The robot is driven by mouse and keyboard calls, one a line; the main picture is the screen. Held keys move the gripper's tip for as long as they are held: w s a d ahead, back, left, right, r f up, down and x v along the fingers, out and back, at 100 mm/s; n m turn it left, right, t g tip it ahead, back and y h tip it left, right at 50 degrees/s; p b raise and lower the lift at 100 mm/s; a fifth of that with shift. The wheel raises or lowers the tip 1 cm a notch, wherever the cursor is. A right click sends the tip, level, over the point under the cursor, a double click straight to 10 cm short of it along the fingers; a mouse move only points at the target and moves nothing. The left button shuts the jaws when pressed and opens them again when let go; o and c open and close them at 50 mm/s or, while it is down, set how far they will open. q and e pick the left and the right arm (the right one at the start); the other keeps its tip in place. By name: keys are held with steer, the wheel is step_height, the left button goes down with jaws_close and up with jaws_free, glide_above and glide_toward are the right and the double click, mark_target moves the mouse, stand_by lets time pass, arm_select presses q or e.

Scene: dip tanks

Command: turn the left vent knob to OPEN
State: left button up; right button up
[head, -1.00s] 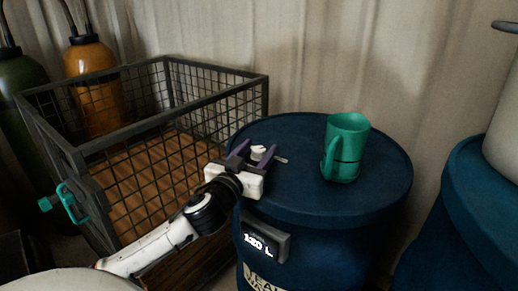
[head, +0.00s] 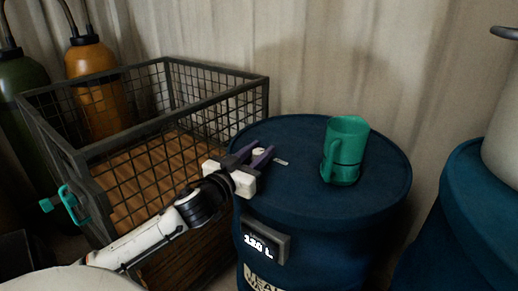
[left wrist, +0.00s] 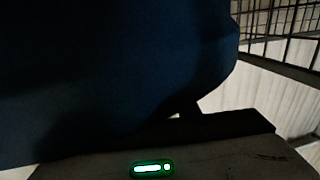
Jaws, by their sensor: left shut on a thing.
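The vent knob (head: 259,152) is a small pale knob on top of the dark blue drum (head: 300,205), near the lid's left side. My left gripper (head: 262,153) comes in from the left, its purple-grey fingers shut on the knob. The fingers hide much of the knob, so I cannot tell its angle. A small pale label (head: 282,162) lies on the lid just right of the fingertips; its text is too small to read. The left wrist view shows mostly dark blue drum (left wrist: 100,75); the knob does not show there. My right gripper is not in view.
A green mug (head: 345,150) stands on the lid, right of the knob. A wire-mesh crate (head: 215,75) is left of the drum, with orange (head: 92,75) and green (head: 22,75) cylinders behind it. Another blue drum (head: 475,220) is at right.

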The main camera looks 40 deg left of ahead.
arm_select(q)
steer(key=shift+m+h+p, duration=0.4)
steer(key=shift+m+h, duration=0.1)
steer(key=shift+h, duration=0.7)
steer(key=o, duration=1)
steer(key=shift+o, duration=0.2)
steer(key=s+d, duration=0.1)
steer(key=s, duration=0.9)
steer(key=shift+s+p, duration=0.15)
steer(key=shift+p, duration=0.2)
